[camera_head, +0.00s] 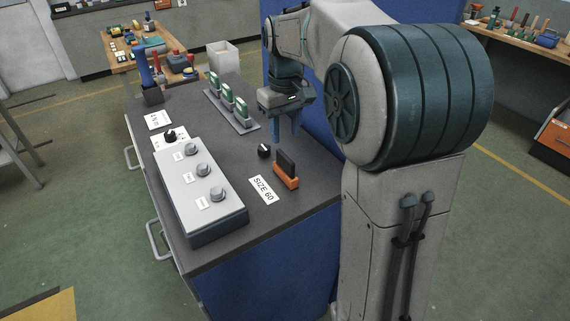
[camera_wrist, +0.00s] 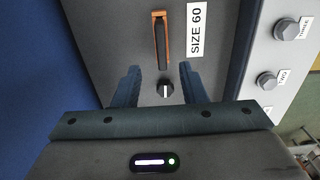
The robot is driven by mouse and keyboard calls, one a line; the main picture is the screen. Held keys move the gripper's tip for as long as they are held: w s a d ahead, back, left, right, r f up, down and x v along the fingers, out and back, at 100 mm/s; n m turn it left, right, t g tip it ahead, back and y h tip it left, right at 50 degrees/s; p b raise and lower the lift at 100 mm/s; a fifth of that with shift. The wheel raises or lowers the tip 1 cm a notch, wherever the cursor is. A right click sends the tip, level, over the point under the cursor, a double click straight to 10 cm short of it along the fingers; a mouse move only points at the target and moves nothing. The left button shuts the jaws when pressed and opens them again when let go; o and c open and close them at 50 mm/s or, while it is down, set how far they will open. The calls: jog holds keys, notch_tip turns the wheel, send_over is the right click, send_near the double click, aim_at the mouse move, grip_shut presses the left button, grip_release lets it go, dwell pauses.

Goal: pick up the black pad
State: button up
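The black pad (camera_head: 286,161) stands upright in an orange holder (camera_head: 287,181) on the dark bench top, beside the "SIZE 60" label. In the wrist view the black pad (camera_wrist: 161,45) is a narrow dark strip along the orange holder (camera_wrist: 159,17), ahead of the fingertips. My gripper (camera_head: 287,137) is above the bench, behind the pad in the head view, with its fingers pointing down. In the wrist view my gripper (camera_wrist: 158,70) is open, with nothing between its fingers. It is apart from the pad.
A small black knob (camera_head: 264,151) stands on the bench close to the pad and shows between my fingers in the wrist view (camera_wrist: 165,89). A grey control box (camera_head: 206,211) with knobs is on the left. A rack of green-and-white pieces (camera_head: 232,112) and a white bin (camera_head: 223,57) stand behind.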

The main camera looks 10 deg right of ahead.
aim_at(285, 156)
jog(key=f+p, duration=0.1)
jog(key=f, duration=0.8)
jog(key=shift+s, duration=0.2)
grip_shut()
